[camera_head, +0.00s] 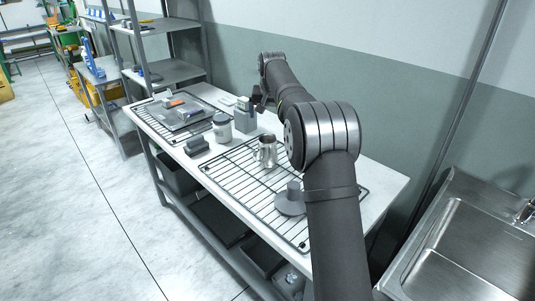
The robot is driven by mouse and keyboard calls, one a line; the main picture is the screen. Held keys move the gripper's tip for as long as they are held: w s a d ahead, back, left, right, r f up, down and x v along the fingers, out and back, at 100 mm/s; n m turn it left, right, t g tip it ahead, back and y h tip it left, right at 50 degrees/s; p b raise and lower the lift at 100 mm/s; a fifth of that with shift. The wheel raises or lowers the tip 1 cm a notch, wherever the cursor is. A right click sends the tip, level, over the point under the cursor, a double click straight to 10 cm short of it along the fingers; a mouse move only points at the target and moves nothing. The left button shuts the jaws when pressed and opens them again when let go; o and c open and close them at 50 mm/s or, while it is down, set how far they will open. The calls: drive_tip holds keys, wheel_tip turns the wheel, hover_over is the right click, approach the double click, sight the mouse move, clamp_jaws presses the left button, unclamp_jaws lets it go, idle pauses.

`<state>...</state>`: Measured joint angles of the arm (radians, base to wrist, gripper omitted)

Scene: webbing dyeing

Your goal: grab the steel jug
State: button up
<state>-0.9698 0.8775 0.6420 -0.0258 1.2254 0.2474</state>
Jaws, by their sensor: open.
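The steel jug (266,151) is a small shiny metal vessel standing upright on a black wire rack (228,172) on the white table. My arm comes in from the lower right and passes just right of the jug. My gripper (257,101) is at the far end of the arm, beyond the jug and above the back part of the table. It is small and dark here, open, and apart from the jug. The arm's big joint is close to the jug's right side in the picture.
A grey funnel-like piece (290,201) sits on the rack nearer me. A white-and-grey jar (222,127), a grey block-shaped container (245,114) and a tray of small items (188,122) stand farther back. A metal sink (470,255) is at right, shelving (165,60) behind.

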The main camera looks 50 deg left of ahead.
hover_over(265, 153)
drive_tip(key=w+a, duration=0.1)
drive_tip(key=w, duration=0.2)
wheel_tip(265, 153, down, 11)
drive_tip(key=f, duration=0.4)
drive_tip(key=shift+w+a+f, duration=0.1)
drive_tip(key=shift+a, duration=0.2)
drive_tip(key=shift+w+a+f, duration=0.15)
drive_tip(key=shift+a+f, duration=0.05)
drive_tip(key=shift+f, duration=0.2)
drive_tip(key=shift+c, duration=0.4)
drive_tip(key=c, duration=1.2)
drive_tip(key=shift+o, duration=0.2)
drive_tip(key=shift+r, duration=0.2)
